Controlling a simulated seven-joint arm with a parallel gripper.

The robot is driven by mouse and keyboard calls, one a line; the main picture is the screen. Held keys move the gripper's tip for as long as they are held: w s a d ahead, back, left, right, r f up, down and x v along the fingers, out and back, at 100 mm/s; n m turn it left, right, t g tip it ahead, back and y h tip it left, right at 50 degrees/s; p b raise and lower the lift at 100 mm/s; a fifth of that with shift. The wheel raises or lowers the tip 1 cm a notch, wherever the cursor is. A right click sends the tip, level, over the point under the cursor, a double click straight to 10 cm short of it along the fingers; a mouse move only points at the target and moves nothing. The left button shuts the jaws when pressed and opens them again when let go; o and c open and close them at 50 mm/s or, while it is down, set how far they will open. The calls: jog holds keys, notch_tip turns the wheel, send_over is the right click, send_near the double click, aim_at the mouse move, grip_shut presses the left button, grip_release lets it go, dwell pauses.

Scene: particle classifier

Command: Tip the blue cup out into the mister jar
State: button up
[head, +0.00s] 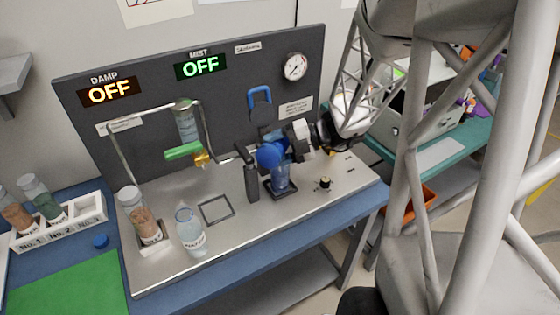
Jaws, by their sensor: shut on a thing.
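The blue cup (268,154) is at the centre of the head view, in front of the dark panel. My gripper (285,143) reaches in from the right and is shut on the cup, its fingers partly hidden. The cup is tilted over the mister jar (282,179), a clear bluish vessel on a dark square base. Cup and jar overlap in the picture, so I cannot tell if they touch. The cup's mouth and contents cannot be made out.
A dark upright handle (251,180) stands just left of the jar, and a black knob (325,183) to its right. A water bottle (190,232), a jar of brown grains (140,216) and an empty square frame (216,209) are left. The panel (225,101) closes the back.

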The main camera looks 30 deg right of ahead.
aim_at(273, 164)
jog(key=shift+s+a+f+n+t+h, duration=0.2)
jog(key=shift+f+n+h, duration=0.2)
jog(key=shift+n+h, duration=0.15)
jog(key=shift+s+a+f+n+t+h, duration=0.1)
jog(key=shift+s+a+f+n+h, duration=0.1)
jog(key=shift+f+n+h, duration=0.25)
jog(key=shift+s+a+f+n+h, duration=0.25)
jog(key=shift+a+n+h, duration=0.15)
jog(key=shift+n, duration=0.1)
jog(key=shift+s+a+r+n+t+h, duration=0.15)
jog(key=shift+r+n+t+h, duration=0.1)
jog(key=shift+n+t+h, duration=0.2)
jog(key=shift+f+n+t+h, duration=0.35)
jog(key=shift+f+n, duration=0.05)
jog(key=shift+n, duration=0.15)
jog(key=shift+r+n+t+h, duration=0.2)
jog(key=shift+n+t+h, duration=0.1)
jog(key=shift+n+h, duration=0.2)
jog(key=shift+f+n+t+h, duration=0.4)
jog(key=shift+n, duration=0.2)
jog(key=s+a+f+n+t+h, duration=0.2)
jog(key=a+f+n+t, duration=0.1)
jog(key=f, duration=0.3)
jog(key=shift+s+n+h+b, duration=0.35)
jog(key=shift+n+h+b, duration=0.05)
jog(key=shift+n, duration=0.1)
